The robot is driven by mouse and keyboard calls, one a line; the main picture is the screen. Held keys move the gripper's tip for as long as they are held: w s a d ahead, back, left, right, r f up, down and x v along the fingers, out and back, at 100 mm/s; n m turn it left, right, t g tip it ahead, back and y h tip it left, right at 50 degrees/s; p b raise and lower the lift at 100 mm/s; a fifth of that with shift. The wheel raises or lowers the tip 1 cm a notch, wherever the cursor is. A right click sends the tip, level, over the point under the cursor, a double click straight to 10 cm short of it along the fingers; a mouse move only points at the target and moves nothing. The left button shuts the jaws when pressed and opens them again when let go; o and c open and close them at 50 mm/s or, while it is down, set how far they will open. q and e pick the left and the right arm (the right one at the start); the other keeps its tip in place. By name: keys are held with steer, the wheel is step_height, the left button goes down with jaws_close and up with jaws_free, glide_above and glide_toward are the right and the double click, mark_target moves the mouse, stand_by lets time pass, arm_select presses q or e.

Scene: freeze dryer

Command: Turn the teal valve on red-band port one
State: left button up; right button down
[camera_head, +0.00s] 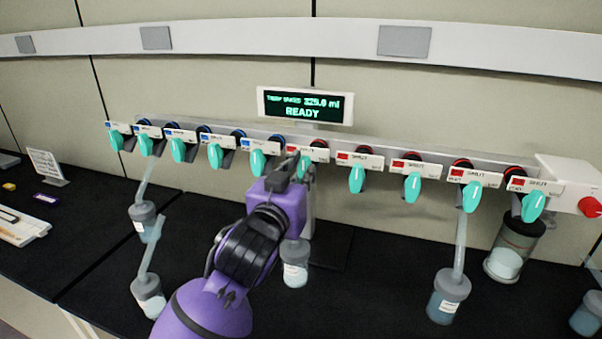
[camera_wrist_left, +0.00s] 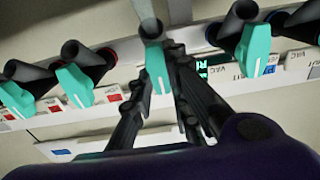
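The teal valve (camera_head: 305,164) of red-band port one hangs below the first red-marked label (camera_head: 308,150), just right of the blue-marked ports. My left gripper (camera_head: 290,170) reaches up to it from below and partly hides it. In the left wrist view the teal valve (camera_wrist_left: 158,68) stands between the fingers of my left gripper (camera_wrist_left: 160,75). The fingers converge closely on both sides of the handle and look shut on it. The handle points down, much like its neighbours. My right gripper is not in view.
Neighbouring teal valves (camera_head: 257,162) and (camera_head: 357,179) sit close on either side along the manifold. A display reading READY (camera_head: 305,105) is above. Flasks hang from some ports, one (camera_head: 295,265) below my left gripper. A red knob (camera_head: 590,207) is at far right.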

arm_select(q)
jaws_close()
steer(key=m, duration=0.5)
steer(key=shift+d+m, duration=0.1)
steer(key=shift+m, duration=0.2)
steer(key=m, duration=0.6)
steer(key=shift+f, duration=0.1)
steer(key=shift+m, duration=0.3)
steer(key=o, duration=0.8)
jaws_free()
steer(key=shift+s, duration=0.1)
